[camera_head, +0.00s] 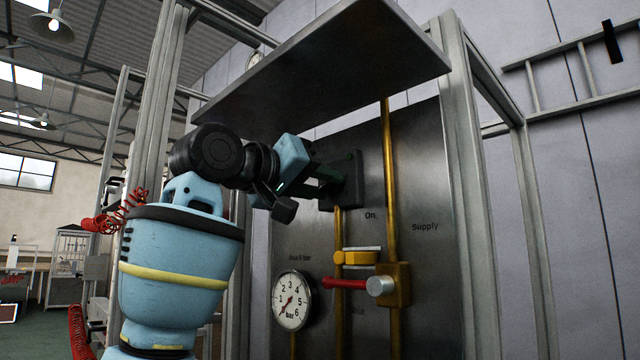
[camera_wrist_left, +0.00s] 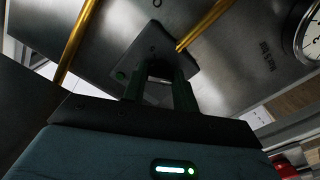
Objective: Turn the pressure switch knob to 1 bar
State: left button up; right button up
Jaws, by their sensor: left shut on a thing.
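The pressure switch (camera_head: 353,190) is a dark box on the metal panel, above a brass pipe. My left gripper (camera_head: 337,176) reaches it from the left, its dark green fingers shut on the switch's knob. The knob is mostly hidden by the fingers, so its setting cannot be read. In the left wrist view the fingers (camera_wrist_left: 160,84) meet the front of the switch box (camera_wrist_left: 157,44). The round white gauge (camera_head: 291,300) is marked in bar; its red needle lies diagonally, lower left to upper right. My right gripper is not in view.
A metal shelf plate (camera_head: 320,68) overhangs my left arm closely. Below the switch are a yellow valve handle (camera_head: 355,258), a red lever (camera_head: 345,284) and brass pipes (camera_head: 392,190). Aluminium frame posts (camera_head: 468,200) stand on both sides of the panel (camera_head: 430,270).

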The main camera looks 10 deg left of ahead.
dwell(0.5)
pick_arm(q)
jog(key=o, duration=1)
jog(key=shift+c, duration=0.2)
jog(key=shift+s+a, duration=0.1)
jog(key=v, duration=0.7)
jog(key=shift+s+a, duration=0.15)
jog(key=shift+s, duration=0.1)
